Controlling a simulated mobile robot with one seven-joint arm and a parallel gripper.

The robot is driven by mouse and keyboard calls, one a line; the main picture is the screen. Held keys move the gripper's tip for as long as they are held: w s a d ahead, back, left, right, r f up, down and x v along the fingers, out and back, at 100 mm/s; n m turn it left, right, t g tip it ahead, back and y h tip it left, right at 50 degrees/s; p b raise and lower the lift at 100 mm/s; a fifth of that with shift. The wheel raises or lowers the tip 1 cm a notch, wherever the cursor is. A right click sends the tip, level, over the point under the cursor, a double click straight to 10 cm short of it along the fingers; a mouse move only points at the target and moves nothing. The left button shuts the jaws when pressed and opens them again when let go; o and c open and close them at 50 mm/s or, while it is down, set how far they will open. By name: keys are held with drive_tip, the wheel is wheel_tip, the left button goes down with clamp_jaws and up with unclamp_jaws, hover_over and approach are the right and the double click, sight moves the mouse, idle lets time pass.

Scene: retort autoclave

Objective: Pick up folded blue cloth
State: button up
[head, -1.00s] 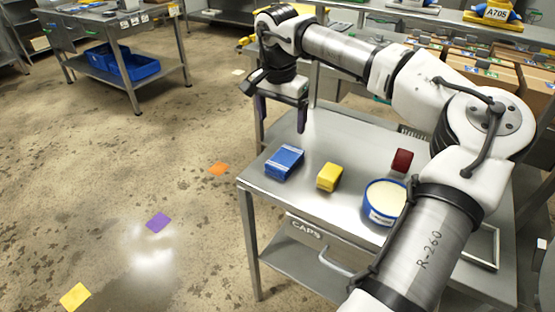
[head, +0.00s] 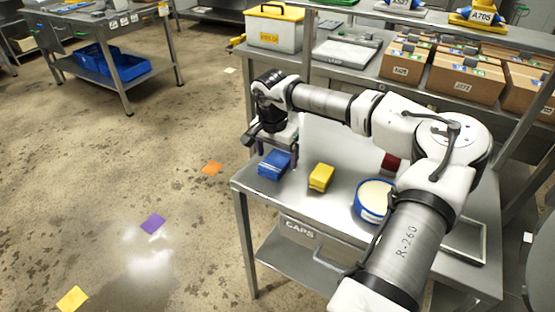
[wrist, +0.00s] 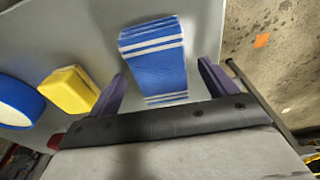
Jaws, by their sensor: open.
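The folded blue cloth (head: 274,164) lies at the left end of the metal table, near its edge. In the wrist view the cloth (wrist: 155,62) is a blue block with white stripes. My gripper (head: 277,150) is just above and behind the cloth in the head view. In the wrist view my gripper (wrist: 160,85) has its two dark purple fingers apart, one on each side of the near part of the cloth. It holds nothing. Whether the fingers are down at the cloth's height I cannot tell.
A yellow block (head: 321,177) lies right of the cloth. A blue-rimmed round tub (head: 374,201) and a partly hidden dark red block (head: 390,163) are farther right. The table (head: 300,208) has a "CAPS" drawer. Behind it a shelf holds cardboard boxes (head: 405,62) and a yellow-lidded case (head: 275,30).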

sight(277, 159)
drive_tip(key=shift+w+d+f, duration=0.1)
drive_tip(key=shift+f, duration=0.7)
drive_tip(key=c, duration=1.1)
drive_tip(key=shift+o, duration=0.2)
drive_tip(key=shift+r, duration=0.2)
wheel_tip(277, 159, up, 20)
drive_tip(key=b, duration=0.2)
drive_tip(key=shift+f, duration=0.15)
drive_tip(key=o, duration=0.3)
drive_tip(key=shift+c, duration=1.2)
